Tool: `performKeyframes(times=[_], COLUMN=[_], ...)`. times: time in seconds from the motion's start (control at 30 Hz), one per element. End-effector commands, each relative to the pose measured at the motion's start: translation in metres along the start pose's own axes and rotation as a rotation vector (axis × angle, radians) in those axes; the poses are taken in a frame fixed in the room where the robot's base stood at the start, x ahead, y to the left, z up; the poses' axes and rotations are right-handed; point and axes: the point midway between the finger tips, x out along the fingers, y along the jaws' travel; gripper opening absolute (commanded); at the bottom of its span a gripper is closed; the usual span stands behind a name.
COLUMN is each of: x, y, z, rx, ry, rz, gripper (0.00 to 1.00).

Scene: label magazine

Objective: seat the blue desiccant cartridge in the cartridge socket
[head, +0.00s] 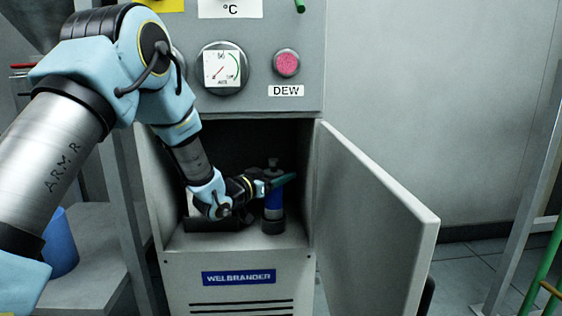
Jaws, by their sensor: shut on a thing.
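The blue desiccant cartridge (273,204) stands about upright inside the open cabinet, towards its right side. It has a dark top above my fingers and a dark base (272,227) below the blue part. I cannot tell whether that base is the cartridge's own end or the cartridge socket. My gripper (276,184) reaches in from the left and is shut on the cartridge near its upper part. The fingers hide part of it.
The cabinet door (370,220) stands open to the right. The cabinet's walls and roof surround my gripper closely. Above are a gauge (222,68) and a pink DEW indicator (286,64). A blue container (60,243) stands on a grey surface at lower left.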

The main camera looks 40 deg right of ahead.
Motion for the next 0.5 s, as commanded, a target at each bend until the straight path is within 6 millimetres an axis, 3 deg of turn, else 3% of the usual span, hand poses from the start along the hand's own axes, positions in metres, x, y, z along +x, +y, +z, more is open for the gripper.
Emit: performKeyframes(times=[0.23,0.3,0.5], x=[-0.005,-0.007,-0.01], y=[0.0,0.0,0.0], z=[-0.004,0.009,0.017], rx=[-0.004,-0.005,-0.004], ry=[0.003,0.004,0.006], rz=[-0.006,-0.009,-0.012], gripper=[0.0,0.0,0.0])
